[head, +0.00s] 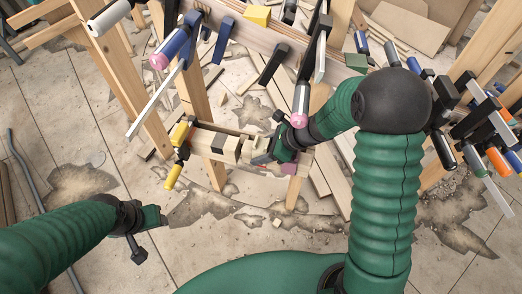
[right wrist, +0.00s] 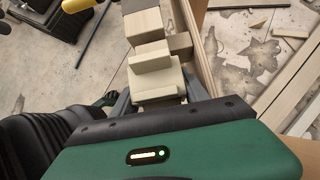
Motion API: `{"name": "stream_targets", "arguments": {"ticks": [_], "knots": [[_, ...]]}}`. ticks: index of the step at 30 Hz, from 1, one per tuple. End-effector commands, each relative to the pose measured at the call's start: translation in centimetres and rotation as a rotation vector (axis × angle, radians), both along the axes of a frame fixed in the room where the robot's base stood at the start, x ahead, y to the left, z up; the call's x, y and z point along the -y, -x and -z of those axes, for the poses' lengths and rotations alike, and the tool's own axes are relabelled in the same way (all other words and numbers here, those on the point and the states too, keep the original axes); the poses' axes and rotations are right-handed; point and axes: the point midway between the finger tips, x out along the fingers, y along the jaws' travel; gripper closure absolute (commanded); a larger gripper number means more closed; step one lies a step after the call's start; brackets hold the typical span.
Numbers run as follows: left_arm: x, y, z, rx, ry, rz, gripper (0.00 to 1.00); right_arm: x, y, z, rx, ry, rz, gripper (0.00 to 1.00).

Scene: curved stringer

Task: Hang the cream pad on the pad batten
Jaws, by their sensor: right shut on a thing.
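My right gripper (head: 272,156) is at the right part of a low wooden batten (head: 298,158) carrying a row of blocks. It is shut on a cream pad (right wrist: 155,83), which shows in front of the gripper body in the right wrist view. In that view the held pad is close against other cream blocks (right wrist: 148,54); I cannot tell whether it hangs on the batten. The batten also runs along the right of the blocks there (right wrist: 205,60).
A yellow-handled clamp (head: 179,134) is at the batten's left end. Clamps with blue, pink and black parts (head: 178,45) hang on the beam above. More clamps (head: 487,130) crowd the right. Wooden legs (head: 205,150) stand around the batten. The front floor is mostly clear.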

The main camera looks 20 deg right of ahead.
Motion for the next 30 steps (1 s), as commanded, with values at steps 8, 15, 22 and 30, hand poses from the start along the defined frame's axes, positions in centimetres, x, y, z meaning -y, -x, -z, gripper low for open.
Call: {"name": "stream_targets", "arguments": {"ticks": [8,15,22,30], "knots": [[0.0,0.0,0.3,0.0,0.0,0.0,0.5,-0.26,0.27,0.6,-0.008,-0.003,-0.004,0.88],[0.0,-0.01,0.5,0.0,0.0,0.0,0.5,-0.34,0.33,1.0,-0.012,-0.004,-0.005,0.37],[0.0,0.0,0.52,0.0,0.0,0.0,0.5,-0.39,0.4,1.08,-0.014,-0.005,-0.006,0.22],[0.0,0.01,0.54,0.0,0.0,0.0,0.5,-0.39,0.44,1.14,-0.015,-0.004,-0.006,0.22]]}}
